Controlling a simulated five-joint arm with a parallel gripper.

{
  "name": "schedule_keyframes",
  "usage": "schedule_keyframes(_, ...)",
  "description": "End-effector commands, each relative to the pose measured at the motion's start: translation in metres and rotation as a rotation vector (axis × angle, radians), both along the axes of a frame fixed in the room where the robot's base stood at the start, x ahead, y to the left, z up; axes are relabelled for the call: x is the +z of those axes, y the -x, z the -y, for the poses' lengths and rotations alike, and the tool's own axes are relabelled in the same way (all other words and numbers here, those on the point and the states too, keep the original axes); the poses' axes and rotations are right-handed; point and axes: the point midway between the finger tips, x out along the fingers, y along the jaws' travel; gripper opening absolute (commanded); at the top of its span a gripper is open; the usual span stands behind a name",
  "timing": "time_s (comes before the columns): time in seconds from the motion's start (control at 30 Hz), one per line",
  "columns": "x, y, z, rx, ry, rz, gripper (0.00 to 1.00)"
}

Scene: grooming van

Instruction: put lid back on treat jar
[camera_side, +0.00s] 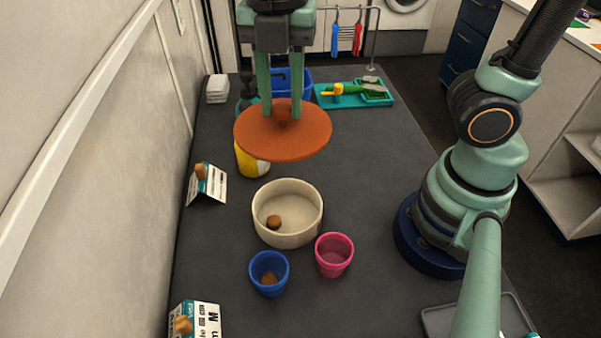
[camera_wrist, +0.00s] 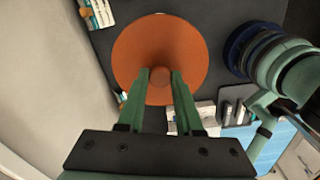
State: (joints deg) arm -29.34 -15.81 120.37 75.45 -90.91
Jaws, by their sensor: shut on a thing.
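My gripper (camera_side: 283,117) is shut on the knob of a round orange-brown lid (camera_side: 310,140) and holds it in the air above the table. In the wrist view the lid (camera_wrist: 140,45) lies beyond my gripper (camera_wrist: 160,78), with its knob between the fingertips. A wide cream jar (camera_side: 311,222) stands open on the table, in front of and below the lid in the side view, with one brown treat (camera_side: 274,222) inside. The lid and jar are apart. In the wrist view I cannot see the jar; the lid may hide it.
A blue cup (camera_side: 257,262) with a brown piece inside and a pink cup (camera_side: 334,254) stand just in front of the jar. A yellow item (camera_side: 250,165) is partly hidden behind the lid. A teal tray (camera_side: 330,101) with a brush is farther back. The table right of the jar is clear.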

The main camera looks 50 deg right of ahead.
Motion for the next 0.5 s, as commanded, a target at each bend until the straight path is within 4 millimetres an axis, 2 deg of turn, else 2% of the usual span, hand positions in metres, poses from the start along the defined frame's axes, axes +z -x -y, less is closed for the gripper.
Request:
schedule_keyframes(0.1, -0.031, 0.001, 0.002, -0.003, 0.004, -0.006, 0.0)
schedule_keyframes(0.3, -0.08, 0.001, 0.002, -0.004, 0.004, -0.007, 0.0)
schedule_keyframes(0.5, -0.107, 0.0, 0.002, -0.004, 0.001, -0.002, 0.0)
